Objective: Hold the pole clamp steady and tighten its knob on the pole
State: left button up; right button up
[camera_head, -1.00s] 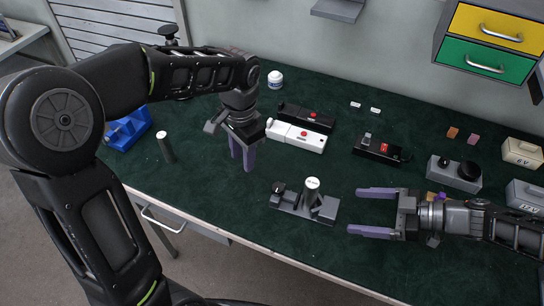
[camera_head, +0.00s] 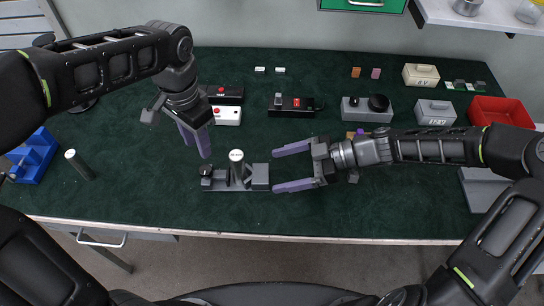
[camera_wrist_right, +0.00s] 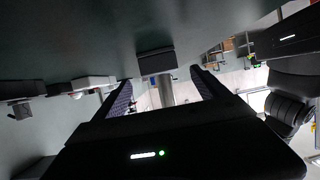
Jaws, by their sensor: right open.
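The grey pole clamp (camera_head: 221,181) lies on the green table top at the front middle. A short upright pole (camera_head: 238,166) with a white top stands at it, and a black knob (camera_head: 206,171) is at its left end. A grey block (camera_head: 260,176) forms its right end. My right gripper (camera_head: 273,171) is open and empty, pointing left, with its fingertips just right of that block. The right wrist view shows the block (camera_wrist_right: 156,62) and pole beyond the parted fingers. My left gripper (camera_head: 198,150) points down, with parted, empty fingers, above and behind the knob.
A separate dark pole (camera_head: 79,165) with a white top and a blue holder (camera_head: 33,155) stand at the left. Switch boxes (camera_head: 291,106), a grey box with a black knob (camera_head: 367,109) and a red tray (camera_head: 500,111) are further back. The table's front edge is close to the clamp.

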aim_at(266, 173)
jog(key=shift+x, duration=2.75)
jog(key=shift+c, duration=0.3)
jog(key=c, duration=1.6)
jog(key=o, duration=1.4)
jog(key=shift+c, duration=0.3)
jog(key=c, duration=1.2)
jog(key=shift+c, duration=0.2)
